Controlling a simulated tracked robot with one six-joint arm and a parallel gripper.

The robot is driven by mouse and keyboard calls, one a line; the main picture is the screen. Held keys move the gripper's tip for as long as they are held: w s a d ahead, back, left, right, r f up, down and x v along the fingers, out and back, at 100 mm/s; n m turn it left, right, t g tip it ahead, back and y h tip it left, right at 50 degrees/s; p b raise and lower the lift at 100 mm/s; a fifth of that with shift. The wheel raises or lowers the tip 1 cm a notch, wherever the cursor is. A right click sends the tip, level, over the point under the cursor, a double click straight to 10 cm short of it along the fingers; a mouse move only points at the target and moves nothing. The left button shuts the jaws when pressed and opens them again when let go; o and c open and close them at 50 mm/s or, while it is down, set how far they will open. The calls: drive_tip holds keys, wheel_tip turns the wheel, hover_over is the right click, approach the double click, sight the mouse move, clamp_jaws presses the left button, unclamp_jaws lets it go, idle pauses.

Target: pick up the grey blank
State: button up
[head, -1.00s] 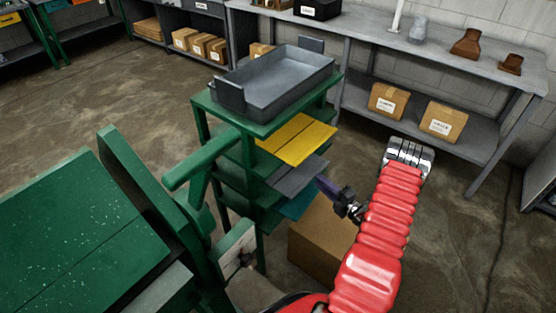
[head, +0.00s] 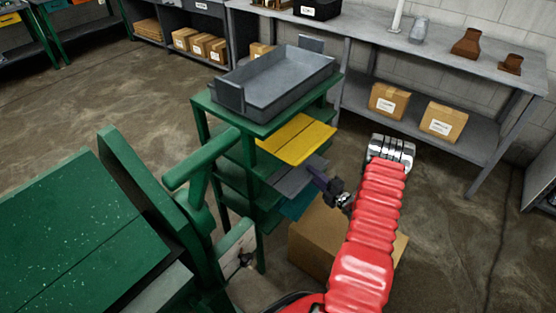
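The grey blank (head: 290,181) is a flat sheet on a middle shelf of the green rack (head: 206,127), its right part sticking out past the shelf. A yellow sheet (head: 300,139) lies above it and a teal sheet (head: 299,206) below it. My gripper (head: 315,174) is small and dark in the head view, at the right edge of the grey blank. Its tips overlap the blank's edge in the picture. I cannot tell whether they touch it, or whether the fingers are open or shut.
A grey tray (head: 306,80) sits on top of the rack. A cardboard box (head: 318,242) stands on the floor below my gripper. Green machinery (head: 75,215) fills the left foreground. A long grey bench (head: 440,54) runs along the wall behind, with open floor between.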

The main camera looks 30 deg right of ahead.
idle(0.4)
clamp_jaws()
